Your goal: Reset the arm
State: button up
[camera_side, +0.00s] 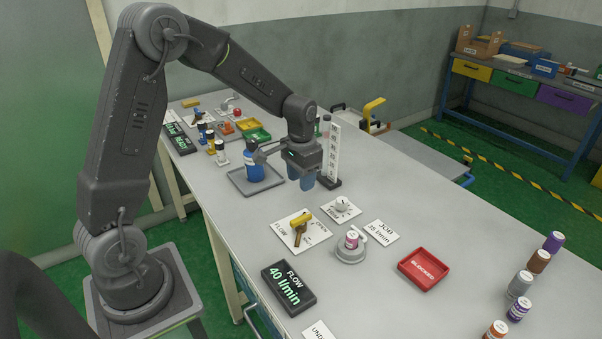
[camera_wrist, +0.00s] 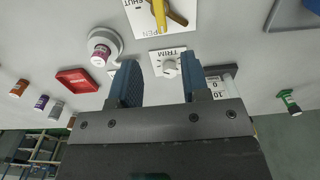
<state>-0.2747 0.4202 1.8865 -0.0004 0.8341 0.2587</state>
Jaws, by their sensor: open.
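My gripper (camera_side: 316,178) hangs above the middle of the table, by the white scale post. Its blue fingers are apart with nothing between them, as the wrist view (camera_wrist: 156,85) also shows. My arm is raised and reaches out over the table. Below and nearer the side camera are the yellow flow valve handle (camera_side: 300,219), the trim knob (camera_side: 341,205) and a grey holder (camera_side: 351,252) with a purple-banded column (camera_side: 352,238) upright in it. The gripper is apart from all of these.
The white scale post (camera_side: 334,150) stands close beside the gripper. A blue container (camera_side: 254,168) sits on a grey tray (camera_side: 240,183). A red tray (camera_side: 424,267), several columns (camera_side: 519,284) and a flow display (camera_side: 288,287) reading 40 l/min are on the table. The right middle is clear.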

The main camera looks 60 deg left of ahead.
jog(key=shift+r, duration=0.6)
jog(key=shift+r, duration=0.1)
jog(key=s+d+r+t, duration=0.2)
jog(key=s+d+r, duration=0.45)
jog(key=r, duration=0.35)
jog(key=s+d+r+t, duration=0.1)
jog(key=s+d+r, duration=0.1)
jog(key=s, duration=0.5)
jog(key=s+d+r+t, duration=0.2)
jog(key=s+d, duration=0.1)
jog(key=s, duration=0.4)
jog(key=shift+r+t, duration=0.15)
jog(key=shift+t, duration=0.15)
